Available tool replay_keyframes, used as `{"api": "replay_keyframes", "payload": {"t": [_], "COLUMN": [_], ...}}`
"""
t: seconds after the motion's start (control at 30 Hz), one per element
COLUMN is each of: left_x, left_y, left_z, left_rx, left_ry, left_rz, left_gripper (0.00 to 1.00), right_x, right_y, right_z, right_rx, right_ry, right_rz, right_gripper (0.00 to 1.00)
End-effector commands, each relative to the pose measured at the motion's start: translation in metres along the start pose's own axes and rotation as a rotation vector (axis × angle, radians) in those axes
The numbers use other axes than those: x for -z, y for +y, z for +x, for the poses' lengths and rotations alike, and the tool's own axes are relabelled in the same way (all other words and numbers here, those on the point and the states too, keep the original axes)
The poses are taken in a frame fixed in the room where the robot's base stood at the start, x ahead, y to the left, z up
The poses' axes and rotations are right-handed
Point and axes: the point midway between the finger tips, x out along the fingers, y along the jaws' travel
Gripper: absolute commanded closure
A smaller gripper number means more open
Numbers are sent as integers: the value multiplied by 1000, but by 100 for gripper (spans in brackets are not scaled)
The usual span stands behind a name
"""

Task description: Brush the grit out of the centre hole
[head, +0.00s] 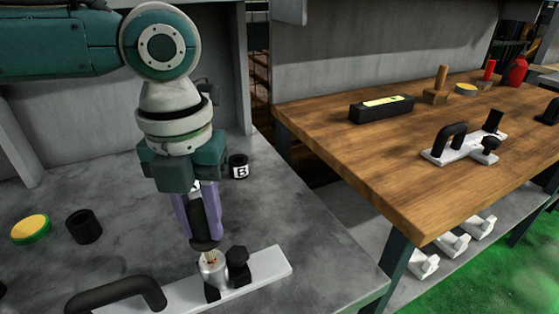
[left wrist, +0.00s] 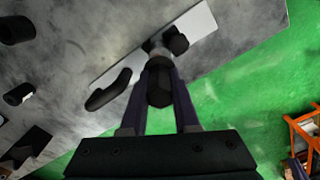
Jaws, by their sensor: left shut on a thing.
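My left gripper (head: 203,215) points down with its purple fingers shut on the dark handle of a brush (head: 206,244). It also shows in the left wrist view (left wrist: 160,85), closed around the black brush handle (left wrist: 159,98). The light bristles at the brush's lower end are at the top of a small metal cylinder (head: 213,272). The cylinder is held upright on a white plate (head: 268,266), beside a black knob (head: 238,265). The centre hole and any grit are hidden by the brush, so I cannot tell how deep the bristles are. My right gripper is out of view.
A black handle (head: 115,292) arches over the plate's left part. A black cup (head: 84,226), a yellow-green tin (head: 31,229) and a dark pot marked B (head: 238,166) stand on the grey bench. A wooden table (head: 340,150) is at right.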

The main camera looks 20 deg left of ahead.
Motion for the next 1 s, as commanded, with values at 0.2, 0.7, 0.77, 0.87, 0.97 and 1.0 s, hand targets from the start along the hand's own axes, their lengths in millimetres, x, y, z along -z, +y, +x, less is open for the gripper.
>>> {"api": "replay_keyframes", "payload": {"t": [0.2, 0.7, 0.77, 0.87, 0.97, 1.0], "left_x": [0, 0, 0, 0, 0, 0], "left_y": [0, 0, 0, 0, 0, 0], "left_z": [0, 5, 6, 7, 8, 8], "left_rx": [0, 0, 0, 0, 0, 0], "left_ry": [0, 0, 0, 0, 0, 0], "left_rz": [0, 0, 0, 0, 0, 0], "left_gripper": [100, 100, 100, 100, 100, 100], "right_x": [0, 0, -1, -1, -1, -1], "right_y": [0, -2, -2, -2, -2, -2], "right_z": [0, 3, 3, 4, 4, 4], "right_rx": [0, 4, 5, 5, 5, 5], "right_ry": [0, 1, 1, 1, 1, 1], "right_rz": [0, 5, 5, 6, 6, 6], "right_gripper": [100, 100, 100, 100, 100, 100]}}
